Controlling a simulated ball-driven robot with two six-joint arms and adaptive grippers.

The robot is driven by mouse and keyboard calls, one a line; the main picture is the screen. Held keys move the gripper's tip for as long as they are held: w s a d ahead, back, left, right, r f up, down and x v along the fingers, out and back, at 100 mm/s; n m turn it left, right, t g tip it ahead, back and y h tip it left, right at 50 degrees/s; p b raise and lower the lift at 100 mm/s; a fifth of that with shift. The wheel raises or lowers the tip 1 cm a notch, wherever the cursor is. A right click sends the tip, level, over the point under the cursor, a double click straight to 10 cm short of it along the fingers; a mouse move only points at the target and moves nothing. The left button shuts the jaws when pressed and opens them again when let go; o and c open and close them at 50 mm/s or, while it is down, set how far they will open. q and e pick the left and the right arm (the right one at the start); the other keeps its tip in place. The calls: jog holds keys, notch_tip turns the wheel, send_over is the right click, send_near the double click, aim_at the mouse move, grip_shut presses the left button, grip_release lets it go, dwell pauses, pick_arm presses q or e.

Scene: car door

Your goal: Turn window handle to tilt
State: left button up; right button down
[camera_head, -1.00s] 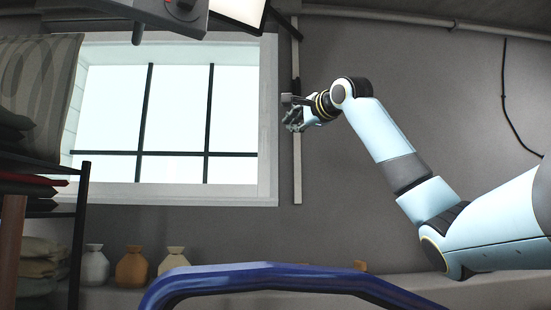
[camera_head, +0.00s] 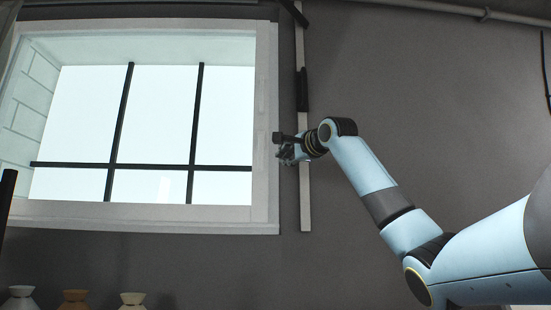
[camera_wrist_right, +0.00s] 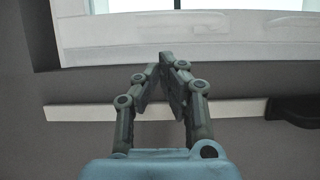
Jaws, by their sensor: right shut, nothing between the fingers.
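The window (camera_head: 266,100) has a white frame and dark crossbars, at left in the head view. Right of it, a pale vertical strip (camera_head: 305,205) runs along the wall, with a dark handle-like piece (camera_head: 303,90) on its upper part. In the right wrist view this dark piece (camera_wrist_right: 296,112) is at the right edge, partly cut off, on the pale strip (camera_wrist_right: 80,112). My right gripper (camera_head: 284,155) is beside the window's right edge, below the dark piece. Its fingertips (camera_wrist_right: 168,58) are shut and empty, in front of the frame. My left gripper is out of view.
Several vases, one of them brown (camera_head: 74,299), stand at the lower left. A dark post (camera_head: 7,195) is at the left edge. A pipe (camera_head: 440,8) runs along the top. The grey wall (camera_head: 440,110) right of the strip is bare.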

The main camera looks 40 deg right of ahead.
aim_at(261, 155)
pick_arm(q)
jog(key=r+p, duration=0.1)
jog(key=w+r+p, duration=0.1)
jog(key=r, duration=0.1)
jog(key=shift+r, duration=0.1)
pick_arm(e)
jog(key=x, duration=0.6)
jog(key=shift+w+f, duration=0.1)
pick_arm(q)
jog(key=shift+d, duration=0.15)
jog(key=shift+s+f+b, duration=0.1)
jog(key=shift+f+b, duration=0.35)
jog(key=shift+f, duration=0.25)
pick_arm(e)
jog(key=shift+w+a+f+m, duration=0.15)
jog(key=shift+w+a+m, duration=0.05)
jog(key=shift+m, duration=0.2)
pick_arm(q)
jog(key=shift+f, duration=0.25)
